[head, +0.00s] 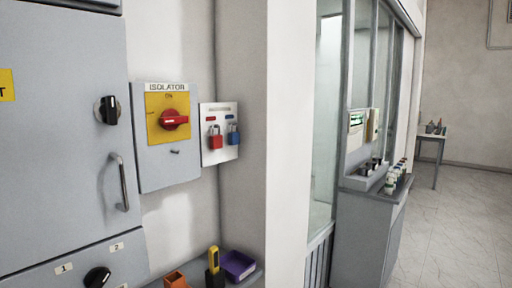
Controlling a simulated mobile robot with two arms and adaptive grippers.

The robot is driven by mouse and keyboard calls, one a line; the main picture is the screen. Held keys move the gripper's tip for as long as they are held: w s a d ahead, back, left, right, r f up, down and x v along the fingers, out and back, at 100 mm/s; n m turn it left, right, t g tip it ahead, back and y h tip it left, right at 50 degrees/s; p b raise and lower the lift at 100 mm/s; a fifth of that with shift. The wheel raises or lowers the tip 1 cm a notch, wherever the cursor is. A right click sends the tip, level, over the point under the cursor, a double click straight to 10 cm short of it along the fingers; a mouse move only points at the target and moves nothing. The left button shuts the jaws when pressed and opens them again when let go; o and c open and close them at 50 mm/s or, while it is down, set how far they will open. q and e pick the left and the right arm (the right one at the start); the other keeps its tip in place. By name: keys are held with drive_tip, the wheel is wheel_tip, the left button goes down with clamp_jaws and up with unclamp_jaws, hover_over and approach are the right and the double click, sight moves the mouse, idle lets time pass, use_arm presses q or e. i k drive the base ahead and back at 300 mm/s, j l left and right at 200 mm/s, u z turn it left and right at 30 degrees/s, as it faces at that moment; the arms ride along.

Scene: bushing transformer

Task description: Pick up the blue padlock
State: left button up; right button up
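The blue padlock (233,136) hangs at the right side of a small white board (220,153) on the wall in the head view. A red padlock (215,139) hangs beside it on the left of the same board. Neither of my grippers shows in the head view, so nothing of mine is seen near the padlock.
A grey isolator box with a red rotary handle (173,120) is left of the board. A grey cabinet with a door handle (120,182) fills the left. Below, a shelf holds a purple tray (238,265), a yellow device (214,260) and an orange item (176,280). A wall edge stands right of the board.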

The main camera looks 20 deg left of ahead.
sight(234, 137)
drive_tip(key=u, duration=0.6)
drive_tip(key=i+l+u, duration=0.2)
drive_tip(key=l+u, duration=0.15)
drive_tip(key=u, duration=0.15)
drive_tip(key=i+l+u, duration=0.15)
drive_tip(key=l+u, duration=0.2)
drive_tip(key=u, duration=0.15)
drive_tip(key=l+u, duration=0.95)
